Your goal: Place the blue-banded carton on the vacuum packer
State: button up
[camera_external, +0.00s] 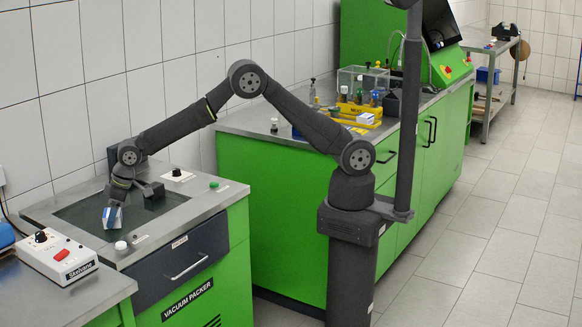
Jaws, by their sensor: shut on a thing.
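The blue-banded carton (112,217) is a small white box with a blue band, on the left side of the picture. My gripper (114,205) points down and is shut on it; the upper part of the carton is partly hidden by the fingers. Carton and gripper are over the dark top plate (160,213) of the vacuum packer, near its left front edge. I cannot tell whether the carton touches the plate. The vacuum packer (205,285) is a green cabinet with a steel top and a dark drawer front.
A white control box (58,257) with a red switch stands left of the packer. Small knobs and a white cap (121,246) sit on the packer's rim. A long green bench (270,200) to the right holds bottles and yellow trays (357,110). Tiled floor is clear at right.

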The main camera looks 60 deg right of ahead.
jog(key=shift+f, duration=0.1)
jog(key=o, duration=1)
jog(key=shift+o, duration=0.2)
jog(key=v, duration=1.2)
